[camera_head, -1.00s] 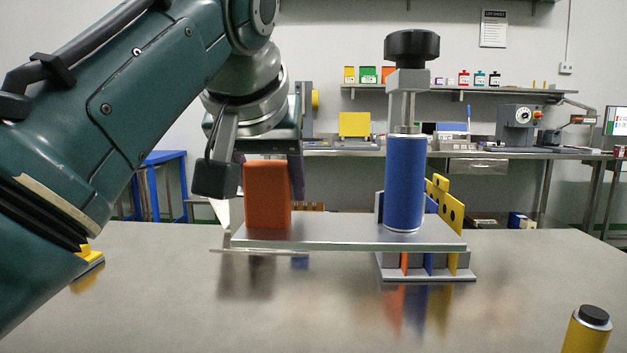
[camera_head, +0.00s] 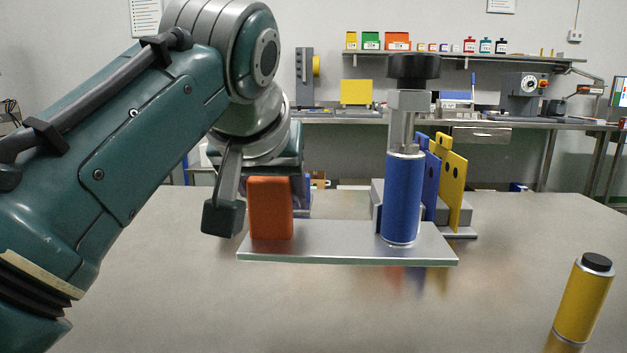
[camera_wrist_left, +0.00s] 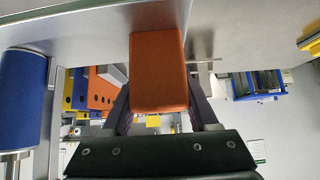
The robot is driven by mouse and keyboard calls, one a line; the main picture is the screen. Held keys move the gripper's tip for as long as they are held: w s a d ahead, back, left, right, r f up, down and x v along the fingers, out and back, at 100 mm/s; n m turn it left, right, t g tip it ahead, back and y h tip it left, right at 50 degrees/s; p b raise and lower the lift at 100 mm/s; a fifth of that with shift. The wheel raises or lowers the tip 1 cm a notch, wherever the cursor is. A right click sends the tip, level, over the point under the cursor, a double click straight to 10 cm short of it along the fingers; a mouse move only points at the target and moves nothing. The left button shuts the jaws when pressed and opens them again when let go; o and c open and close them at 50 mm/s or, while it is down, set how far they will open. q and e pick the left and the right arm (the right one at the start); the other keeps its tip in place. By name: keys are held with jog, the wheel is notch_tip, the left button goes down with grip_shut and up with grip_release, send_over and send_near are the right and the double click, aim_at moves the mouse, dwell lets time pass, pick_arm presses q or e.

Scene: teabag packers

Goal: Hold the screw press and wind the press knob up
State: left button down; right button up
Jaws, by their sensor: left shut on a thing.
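The screw press has a flat metal base plate (camera_head: 345,248), a blue cylinder (camera_head: 403,198) with metal posts above it, and a black press knob (camera_head: 413,67) on top. An orange upright block (camera_head: 270,208) stands on the plate's left end. My left gripper (camera_head: 262,203) is shut on this orange block, one finger on each side. The left wrist view shows the block (camera_wrist_left: 158,75) between the fingers and the blue cylinder (camera_wrist_left: 22,105) at the left. The press is upright and looks raised off the table. The knob is untouched. My right gripper is not in view.
A rack with blue and yellow perforated panels (camera_head: 455,190) stands behind the press. A yellow cylinder with a black cap (camera_head: 583,300) stands at the right front. The metal table (camera_head: 480,310) is bare in front of the press. A bench and shelf stand far behind.

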aim_at(389, 167)
pick_arm(q)
jog(key=shift+f+b, duration=2.05)
jog(key=shift+f, duration=2.85)
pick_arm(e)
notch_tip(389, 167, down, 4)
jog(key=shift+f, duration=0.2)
pick_arm(q)
jog(key=shift+f, duration=0.55)
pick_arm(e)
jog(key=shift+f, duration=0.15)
